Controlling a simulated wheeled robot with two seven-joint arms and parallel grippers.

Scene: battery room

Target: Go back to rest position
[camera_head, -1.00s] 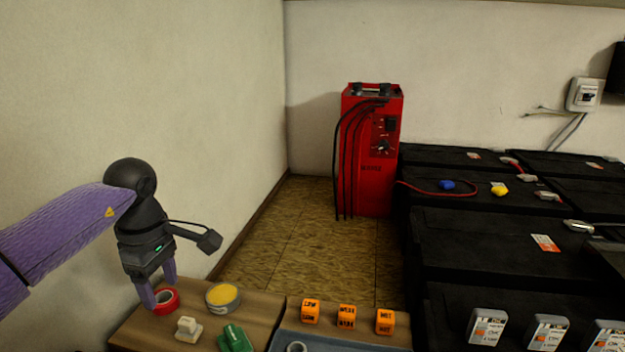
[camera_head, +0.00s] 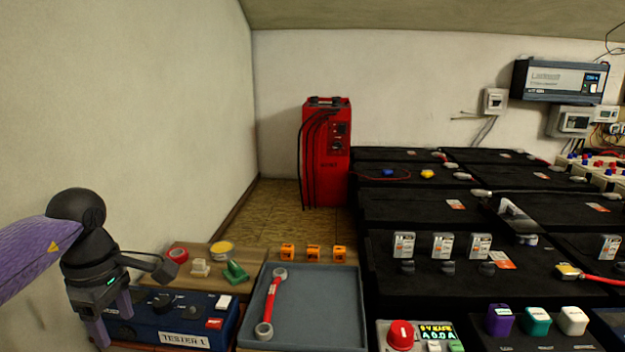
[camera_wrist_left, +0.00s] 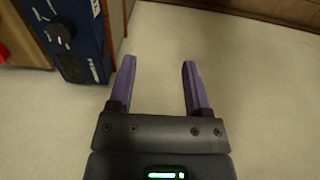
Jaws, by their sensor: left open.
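My left gripper (camera_head: 113,328) is at the lower left of the head view, beside the left end of the blue tester (camera_head: 178,337). In the left wrist view my left gripper (camera_wrist_left: 157,82) has its two purple fingers wide apart with nothing between them. Pale floor or wall shows behind them, and the blue tester (camera_wrist_left: 85,62) with its black knob stands to the upper left. My right gripper is not in view.
A grey tray (camera_head: 318,315) holds a red wrench (camera_head: 269,302). Behind the tester are red tape (camera_head: 178,255), a yellow-topped tin (camera_head: 221,248) and a green object (camera_head: 236,271). Black batteries (camera_head: 400,210) fill the right. A red charger (camera_head: 326,155) stands at the back.

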